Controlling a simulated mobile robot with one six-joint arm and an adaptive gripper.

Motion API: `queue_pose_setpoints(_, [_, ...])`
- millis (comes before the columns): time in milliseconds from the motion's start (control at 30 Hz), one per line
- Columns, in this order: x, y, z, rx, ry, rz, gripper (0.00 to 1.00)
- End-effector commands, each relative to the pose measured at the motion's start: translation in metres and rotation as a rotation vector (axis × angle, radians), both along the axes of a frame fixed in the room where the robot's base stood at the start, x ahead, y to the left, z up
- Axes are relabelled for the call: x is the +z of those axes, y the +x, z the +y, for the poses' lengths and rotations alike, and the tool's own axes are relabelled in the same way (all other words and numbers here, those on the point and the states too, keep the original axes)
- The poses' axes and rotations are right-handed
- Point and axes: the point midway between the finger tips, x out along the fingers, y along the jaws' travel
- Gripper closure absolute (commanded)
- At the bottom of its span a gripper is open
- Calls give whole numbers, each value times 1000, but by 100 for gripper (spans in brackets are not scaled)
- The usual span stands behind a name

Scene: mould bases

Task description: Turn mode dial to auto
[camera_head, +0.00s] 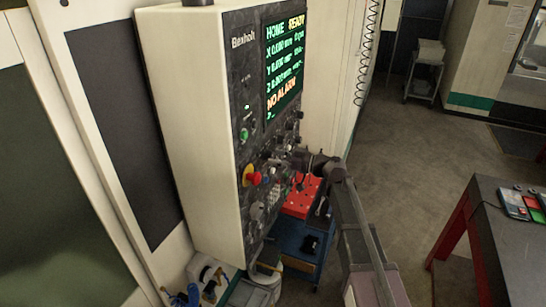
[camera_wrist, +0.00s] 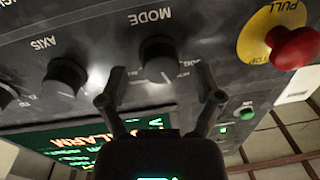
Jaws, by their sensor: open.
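The mode dial (camera_wrist: 160,62) is a dark round knob under the word MODE, which appears upside down in the wrist view. A pale mark shows on the knob; the small position labels around it are too blurred to read. My gripper (camera_wrist: 164,88) is open, with one finger to each side of the dial and a gap between fingers and knob. I cannot tell how far the fingertips are from the panel. In the head view my gripper (camera_head: 296,160) is at the control panel (camera_head: 247,142), below the screen, and the dial cannot be made out.
The AXIS dial (camera_wrist: 65,78) is left of my gripper in the wrist view. A red emergency knob (camera_wrist: 293,47) marked PULL is to the right, with a green button (camera_wrist: 246,113) nearby. The screen (camera_head: 284,65) reads NO ALARM. A red tray (camera_head: 302,196) is below my arm.

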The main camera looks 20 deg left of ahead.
Motion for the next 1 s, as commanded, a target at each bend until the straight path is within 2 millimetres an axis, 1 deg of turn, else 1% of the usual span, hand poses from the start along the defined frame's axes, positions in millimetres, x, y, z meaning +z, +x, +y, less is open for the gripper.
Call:
queue_pose_setpoints(33, [0, 1, 4, 0, 0, 0, 16])
queue_pose_setpoints(167, [0, 0, 10, 0, 0, 0, 16])
queue_pose_setpoints(467, [0, 0, 11, 0, 0, 0, 16])
queue_pose_setpoints(500, [0, 0, 11, 0, 0, 0, 19])
queue_pose_setpoints(567, [0, 0, 11, 0, 0, 0, 37])
queue_pose_setpoints(600, [0, 0, 11, 0, 0, 0, 49])
queue_pose_setpoints(667, [0, 0, 11, 0, 0, 0, 67])
queue_pose_setpoints(700, [0, 0, 11, 0, 0, 0, 79])
queue_pose_setpoints(767, [0, 0, 11, 0, 0, 0, 97])
queue_pose_setpoints(800, [0, 0, 11, 0, 0, 0, 99])
queue_pose_setpoints(1000, [0, 0, 12, 1, 1, 5, 99])
